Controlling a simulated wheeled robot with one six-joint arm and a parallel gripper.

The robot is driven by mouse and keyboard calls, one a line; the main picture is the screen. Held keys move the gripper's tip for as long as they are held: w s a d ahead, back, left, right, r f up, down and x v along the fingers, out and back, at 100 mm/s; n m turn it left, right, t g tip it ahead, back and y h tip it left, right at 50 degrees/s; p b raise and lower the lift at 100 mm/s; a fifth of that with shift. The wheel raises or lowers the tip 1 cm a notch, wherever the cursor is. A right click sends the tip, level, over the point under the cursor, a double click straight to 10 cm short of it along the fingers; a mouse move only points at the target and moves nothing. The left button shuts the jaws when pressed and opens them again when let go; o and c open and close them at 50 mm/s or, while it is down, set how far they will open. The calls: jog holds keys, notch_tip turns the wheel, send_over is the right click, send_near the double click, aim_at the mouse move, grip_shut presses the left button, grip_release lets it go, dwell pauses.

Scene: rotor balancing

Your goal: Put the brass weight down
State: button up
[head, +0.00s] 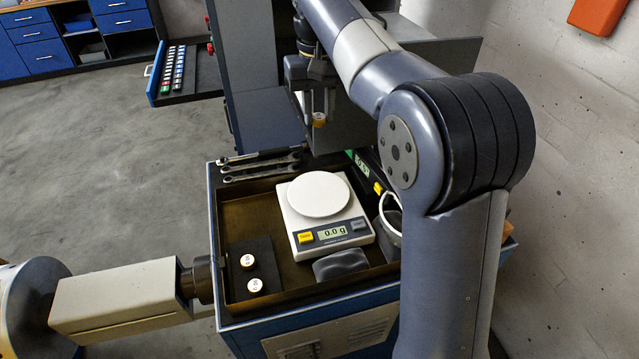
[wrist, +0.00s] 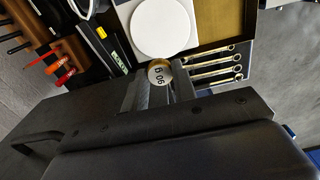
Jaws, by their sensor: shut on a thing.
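The brass weight (head: 319,120) is a small brass cylinder. My gripper (head: 319,108) is shut on it and holds it in the air, above and behind the wrenches in the head view. The wrist view shows the weight (wrist: 160,74) between the fingers, with its pale marked top facing the camera. A white scale (head: 330,225) with a round pan (head: 318,194) stands in a shallow brown tray (head: 235,213). Its pan is empty and its display reads 0.0 g. Two more weights, one (head: 247,260) behind the other (head: 255,285), stand on a dark pad (head: 262,248) left of the scale.
Several wrenches (head: 260,165) lie behind the tray. A white-rimmed container (head: 388,222) and a dark rounded object (head: 340,264) sit beside the scale. An open drawer (head: 190,72) juts out at back left. Screwdrivers (wrist: 62,75) show in the wrist view.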

aim_at(319, 192)
notch_tip(319, 192, down, 19)
jog(key=shift+r+p, duration=0.15)
jog(key=shift+p, duration=0.35)
jog(key=o, duration=0.5)
jog(key=shift+f, duration=0.2)
jog(key=o, duration=0.5)
jog(key=shift+r, duration=0.1)
notch_tip(319, 192, up, 12)
jog(key=shift+r+b, duration=0.15)
jog(key=shift+b, duration=0.6)
